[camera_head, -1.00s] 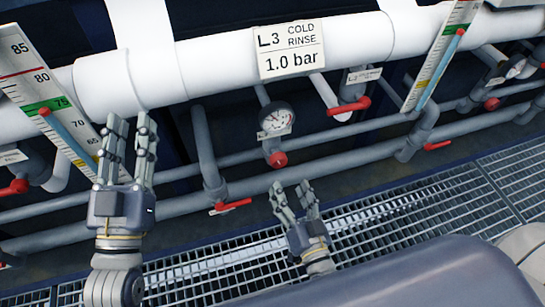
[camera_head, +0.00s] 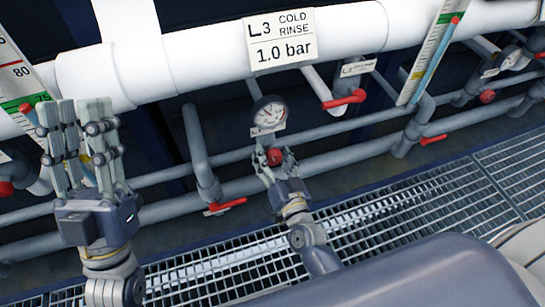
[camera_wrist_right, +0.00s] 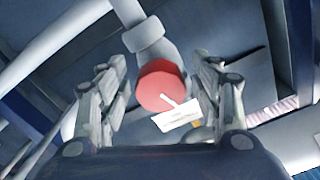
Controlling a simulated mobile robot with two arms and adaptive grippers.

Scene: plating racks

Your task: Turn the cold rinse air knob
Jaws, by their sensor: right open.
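The red cold rinse air knob (camera_head: 275,156) sits below a round pressure gauge (camera_head: 269,115), under the "L3 COLD RINSE 1.0 bar" sign (camera_head: 281,40). My right gripper (camera_head: 266,158) is at the knob, its open fingers to either side of it. In the right wrist view the round red knob (camera_wrist_right: 160,85) lies between the two open fingers, with visible gaps on both sides. A white tag (camera_wrist_right: 178,118) with a pale mark shows at its lower edge. My left gripper (camera_head: 75,112) is open and empty, fingers up, at the left.
Red lever valves show at the lower pipe (camera_head: 226,205), upper right (camera_head: 343,100) and farther right (camera_head: 433,140). A large white pipe (camera_head: 200,48) runs across the top. Scale gauges stand at left and right (camera_head: 432,62). Metal grating (camera_head: 400,215) covers the floor.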

